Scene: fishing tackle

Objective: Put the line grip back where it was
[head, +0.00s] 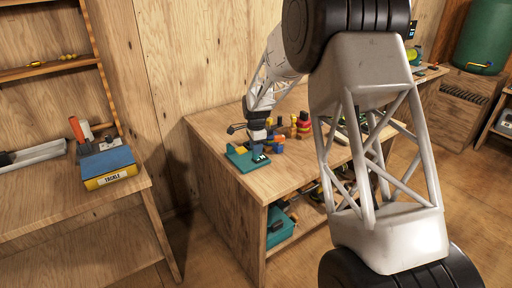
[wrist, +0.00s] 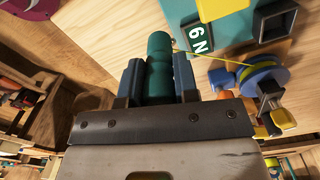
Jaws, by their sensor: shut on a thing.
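The line grip looks to be the dark teal, waisted cylinder (wrist: 159,65) in the wrist view. My gripper (wrist: 159,85) is shut on it, one blue-grey finger on each side. A thin yellow line runs from near the grip to a blue spool (wrist: 272,78) with yellow line on it. Beyond the grip is a teal base (wrist: 182,12) with a dark label and a yellow part. In the head view my gripper (head: 257,137) is over the bench, close to the teal base (head: 237,155). The grip cannot be made out there.
The wooden bench (head: 216,133) carries several red, yellow and blue items (head: 301,122) right of my gripper. A blue and yellow tackle box (head: 107,167) stands on the left bench. A teal bin (head: 280,228) sits below. My arm hides the bench's right part.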

